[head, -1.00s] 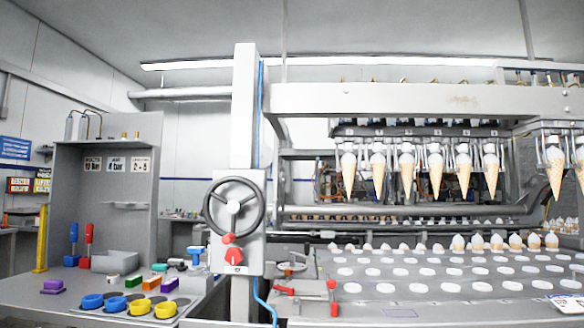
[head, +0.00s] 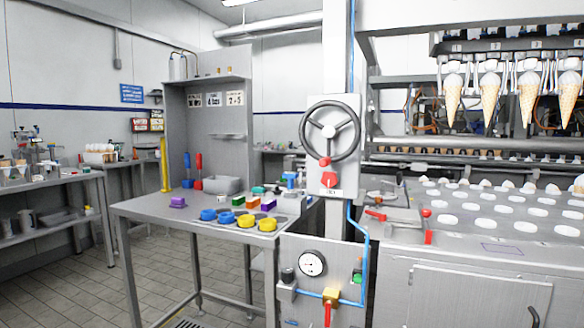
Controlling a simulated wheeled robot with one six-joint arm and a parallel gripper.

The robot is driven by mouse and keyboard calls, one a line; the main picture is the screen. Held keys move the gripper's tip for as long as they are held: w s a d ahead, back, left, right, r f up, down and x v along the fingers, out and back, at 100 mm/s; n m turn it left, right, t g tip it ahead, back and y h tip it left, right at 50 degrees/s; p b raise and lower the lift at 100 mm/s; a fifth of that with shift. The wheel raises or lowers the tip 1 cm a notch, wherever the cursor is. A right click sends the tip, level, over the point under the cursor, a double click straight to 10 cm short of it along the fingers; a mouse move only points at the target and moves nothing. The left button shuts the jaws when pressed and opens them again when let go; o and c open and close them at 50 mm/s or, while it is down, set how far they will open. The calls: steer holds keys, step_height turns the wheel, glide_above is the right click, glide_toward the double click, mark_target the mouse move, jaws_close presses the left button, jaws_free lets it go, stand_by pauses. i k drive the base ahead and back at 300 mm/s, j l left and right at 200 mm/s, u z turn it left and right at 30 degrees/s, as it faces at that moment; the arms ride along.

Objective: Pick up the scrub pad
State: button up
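I cannot surely tell which small item is the scrub pad. On the grey steel bench (head: 150,212) lie a purple block (head: 178,201) near the left front corner, a green block (head: 238,201), an orange block (head: 253,203) and a second purple block (head: 268,205). A teal item (head: 258,190) lies just behind the orange block. These are small and far off, so their texture is unclear. My gripper is not in view.
Blue and yellow rings (head: 246,221) lie along the bench's front, with a grey bin (head: 222,185) behind. A handwheel column (head: 331,140) stands right of the bench, beside the cone machine (head: 480,225). Tiled floor (head: 70,275) is open at the left front.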

mark_target(176, 203)
steer(key=i+j+z, duration=0.2)
steer(key=i+j, duration=0.75)
steer(key=i, duration=0.3)
steer(key=i+j+z, duration=0.25)
steer(key=i+j, duration=0.85)
steer(key=i, duration=0.15)
